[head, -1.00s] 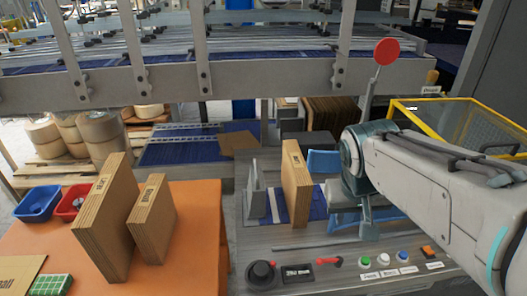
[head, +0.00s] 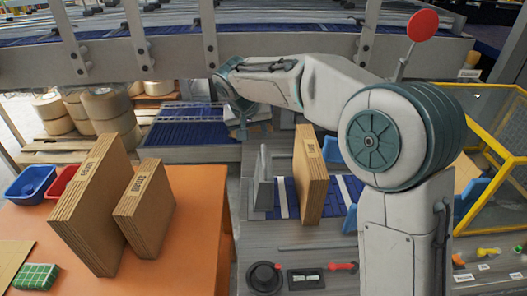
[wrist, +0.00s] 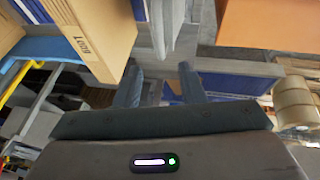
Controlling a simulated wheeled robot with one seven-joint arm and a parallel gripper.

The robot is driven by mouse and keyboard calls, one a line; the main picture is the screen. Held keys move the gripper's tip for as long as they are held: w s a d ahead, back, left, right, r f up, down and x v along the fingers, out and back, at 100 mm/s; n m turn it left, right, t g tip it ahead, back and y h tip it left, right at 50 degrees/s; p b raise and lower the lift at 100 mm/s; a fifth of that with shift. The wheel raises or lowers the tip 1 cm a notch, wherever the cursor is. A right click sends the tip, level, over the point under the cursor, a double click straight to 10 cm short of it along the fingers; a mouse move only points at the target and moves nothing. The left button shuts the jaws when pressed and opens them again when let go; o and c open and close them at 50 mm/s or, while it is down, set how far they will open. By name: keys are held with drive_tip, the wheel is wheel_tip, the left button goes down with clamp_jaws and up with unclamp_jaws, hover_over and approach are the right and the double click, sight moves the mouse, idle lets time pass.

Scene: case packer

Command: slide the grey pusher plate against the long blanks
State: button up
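The grey pusher plate (head: 263,180) stands upright on the machine bed, just left of the stack of long blanks (head: 311,178), with a narrow gap between them. In the wrist view the plate (wrist: 161,25) is ahead of my gripper, and the labelled blanks (wrist: 97,35) are to its left. My gripper (wrist: 160,82) is open and empty, its two fingers apart and roughly in line with the plate. In the head view it is partly hidden by my arm, behind the plate and over the back of the machine.
Two upright stacks of brown blanks (head: 92,210) stand on the orange table (head: 190,230) at left, with blue and red bins. A control panel with a black knob (head: 265,277) is at front. A yellow-framed guard (head: 490,150) is at right. A steel beam crosses overhead.

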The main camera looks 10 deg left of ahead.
sight(264, 155)
drive_tip(key=p+x, duration=0.1)
drive_tip(key=x, duration=1.1)
drive_tip(key=shift+f, duration=0.2)
drive_tip(key=shift+d, duration=0.1)
clamp_jaws()
